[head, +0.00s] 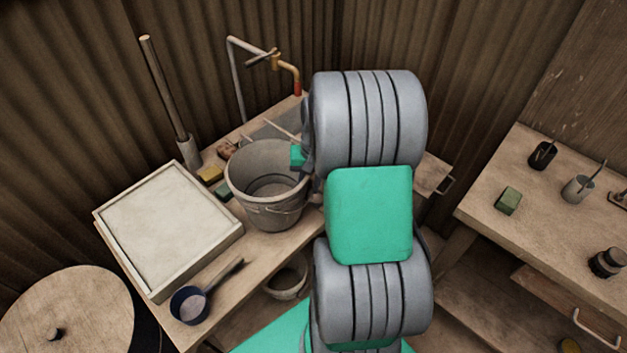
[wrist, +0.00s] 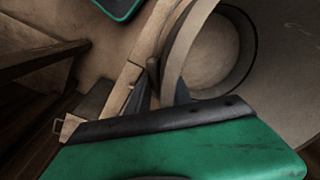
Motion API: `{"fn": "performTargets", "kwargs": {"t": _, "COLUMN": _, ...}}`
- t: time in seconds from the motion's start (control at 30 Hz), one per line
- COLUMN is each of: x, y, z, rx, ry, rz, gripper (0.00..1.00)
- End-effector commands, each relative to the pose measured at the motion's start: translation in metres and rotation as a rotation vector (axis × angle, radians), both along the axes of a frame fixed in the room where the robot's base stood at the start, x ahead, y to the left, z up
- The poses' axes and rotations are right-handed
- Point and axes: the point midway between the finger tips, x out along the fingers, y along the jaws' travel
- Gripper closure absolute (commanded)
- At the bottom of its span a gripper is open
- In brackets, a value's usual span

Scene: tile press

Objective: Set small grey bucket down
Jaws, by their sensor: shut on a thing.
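A grey bucket (head: 272,216) stands upright at the middle of the wooden bench in the head view, its open top facing up and its wire handle hanging at the front. I cannot tell whether its base touches the bench top. In the wrist view the bucket (wrist: 275,50) fills the upper right, with its round inside showing. My gripper (wrist: 163,92) is shut on the bucket's rim, one finger on each side of the wall. In the head view my arm hides most of the gripper; only a green part shows at the rim's right side.
A framed pale tray (head: 165,225) and a dark ladle (head: 190,304) lie left of the bucket. A yellow sponge (head: 210,174) and a bent tap pipe (head: 250,48) are behind it. A bucket (head: 286,282) sits below the bench. A second bench (head: 545,235) is at right.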

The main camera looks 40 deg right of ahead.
Motion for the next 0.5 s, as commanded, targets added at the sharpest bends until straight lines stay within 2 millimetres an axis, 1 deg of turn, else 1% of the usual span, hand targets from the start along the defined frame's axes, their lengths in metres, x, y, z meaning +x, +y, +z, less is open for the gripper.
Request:
{"fn": "performTargets", "kwargs": {"t": 0.1, "x": 0.000, "y": 0.000, "z": -0.013, "rx": 0.002, "ry": 0.001, "rz": 0.000, "gripper": 1.00}}
{"fn": "performTargets", "kwargs": {"t": 0.17, "x": 0.000, "y": 0.000, "z": -0.017, "rx": 0.000, "ry": 0.000, "rz": 0.000, "gripper": 1.00}}
{"fn": "performTargets", "kwargs": {"t": 0.5, "x": 0.000, "y": 0.000, "z": -0.022, "rx": 0.000, "ry": -0.002, "rz": 0.001, "gripper": 1.00}}
